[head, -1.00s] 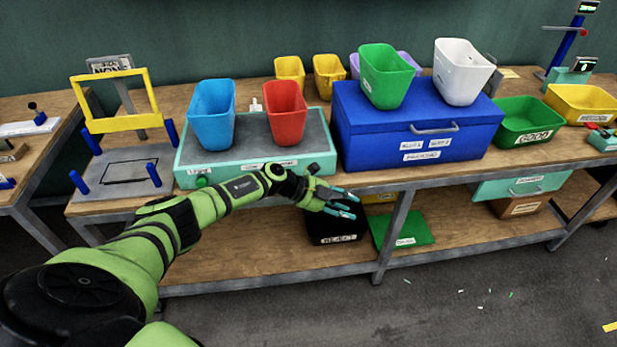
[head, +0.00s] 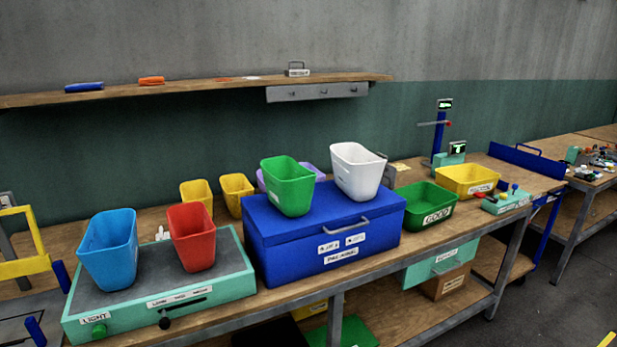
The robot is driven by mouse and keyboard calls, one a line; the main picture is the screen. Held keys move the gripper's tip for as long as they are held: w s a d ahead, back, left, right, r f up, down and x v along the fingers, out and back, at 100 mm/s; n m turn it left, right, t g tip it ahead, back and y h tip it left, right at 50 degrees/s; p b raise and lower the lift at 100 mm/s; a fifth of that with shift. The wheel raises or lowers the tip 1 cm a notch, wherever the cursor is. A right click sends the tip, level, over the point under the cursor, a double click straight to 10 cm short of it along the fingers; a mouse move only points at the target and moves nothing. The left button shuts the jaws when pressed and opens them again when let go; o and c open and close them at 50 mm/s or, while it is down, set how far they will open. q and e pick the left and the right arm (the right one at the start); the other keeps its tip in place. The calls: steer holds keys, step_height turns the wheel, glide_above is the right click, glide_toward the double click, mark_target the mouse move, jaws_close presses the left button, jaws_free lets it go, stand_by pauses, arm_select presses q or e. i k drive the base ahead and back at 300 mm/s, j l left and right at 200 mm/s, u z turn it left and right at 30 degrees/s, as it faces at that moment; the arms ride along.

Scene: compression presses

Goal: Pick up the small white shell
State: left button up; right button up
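I cannot make out a thing that is clearly the small white shell. A small white object (head: 162,233) stands behind the light table, partly hidden by the red bin (head: 192,238); its shape is unclear. Another thin whitish item (head: 250,77) lies on the wall shelf. On the far right bench lie several small mixed parts (head: 600,156), some pale, too small to tell apart. Neither of my grippers is in view.
The light table (head: 220,285) bears the blue bin (head: 110,250) and the red bin. A blue chest (head: 290,240) bears a green bin (head: 288,185) and a white bin (head: 358,171). A green GOOD tray (head: 428,205) and a yellow tray (head: 467,180) stand to its right.

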mark_target(359, 177)
steer(key=i+l+u, duration=0.2)
steer(key=l, duration=0.15)
steer(key=i+l+u, duration=0.2)
steer(key=l, duration=0.2)
steer(key=l+u, duration=0.2)
steer(key=l, duration=0.2)
steer(key=i+l+u, duration=0.2)
steer(key=l, duration=0.25)
steer(key=l+u, duration=0.2)
steer(key=l, duration=0.25)
